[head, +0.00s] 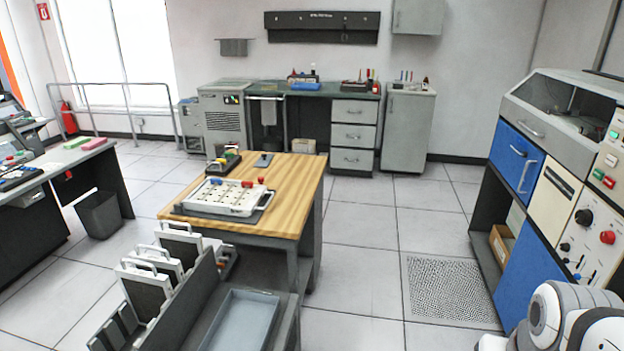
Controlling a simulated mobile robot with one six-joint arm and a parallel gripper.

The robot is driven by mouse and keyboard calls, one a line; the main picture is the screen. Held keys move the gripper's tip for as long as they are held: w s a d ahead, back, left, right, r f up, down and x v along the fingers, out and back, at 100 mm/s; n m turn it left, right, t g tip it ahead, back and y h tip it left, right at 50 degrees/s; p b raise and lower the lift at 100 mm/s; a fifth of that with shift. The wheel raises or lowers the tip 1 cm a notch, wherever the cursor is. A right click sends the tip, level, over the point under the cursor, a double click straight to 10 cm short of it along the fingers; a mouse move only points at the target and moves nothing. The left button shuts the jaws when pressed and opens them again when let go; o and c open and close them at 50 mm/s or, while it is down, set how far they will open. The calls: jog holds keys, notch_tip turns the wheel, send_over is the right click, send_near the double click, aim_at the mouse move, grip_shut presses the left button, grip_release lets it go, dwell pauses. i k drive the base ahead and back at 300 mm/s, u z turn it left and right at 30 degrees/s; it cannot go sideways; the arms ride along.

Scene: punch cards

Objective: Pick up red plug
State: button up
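A white board (226,198) in a dark tray lies on the wooden-topped table. A small red piece (262,180) that looks like a plug stands at the board's far right edge. My gripper is not in view; only white and grey links of my arm show at the bottom right, far from the board.
The wooden table (296,172) stands mid-room. A rack of white-handled panels (180,285) and a grey tray (240,320) are in front. A blue-and-cream machine (545,195) stands right. Floor (360,265) between table and machine is clear, with a perforated tile (447,287).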

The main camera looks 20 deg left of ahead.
aim_at(243, 182)
jog(key=i, duration=3.7)
jog(key=u, duration=3.2)
jog(key=i, duration=0.95)
jog(key=u, duration=0.05)
